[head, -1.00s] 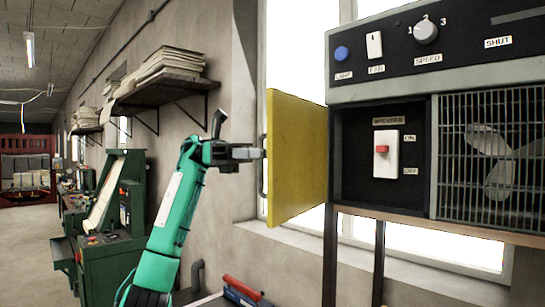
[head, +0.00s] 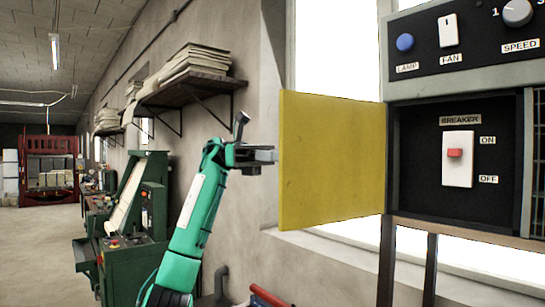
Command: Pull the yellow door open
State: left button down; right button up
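The yellow door (head: 332,160) stands swung open to the left of the dark breaker compartment (head: 412,150), hinged at the compartment's left edge. Its broad face is turned towards me. Inside the compartment, a white breaker switch (head: 458,175) with a red toggle is exposed. My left gripper (head: 264,155), on the green arm, is just left of the door's free edge, at about mid-height. I cannot make out the door's handle, nor whether the fingers touch or grip anything. My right gripper is out of view.
The control panel (head: 428,72) with lamp button, fan switch and speed knob is above the compartment. A wall shelf (head: 190,92) with stacked papers is behind my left arm. A green machine (head: 135,225) stands at left. Open floor (head: 45,255) lies at far left.

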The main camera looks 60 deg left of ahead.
pick_arm(q)
jog(key=shift+w, duration=0.1)
jog(key=c, duration=1.7)
grip_release()
jog(key=shift+w+d, duration=0.1)
jog(key=shift+w, duration=0.05)
jog(key=shift+o, duration=1)
jog(key=shift+w+d, duration=0.2)
jog(key=shift+w, duration=0.1)
jog(key=p+v, duration=0.1)
jog(key=v, duration=1.3)
jog(key=shift+s+r, duration=0.1)
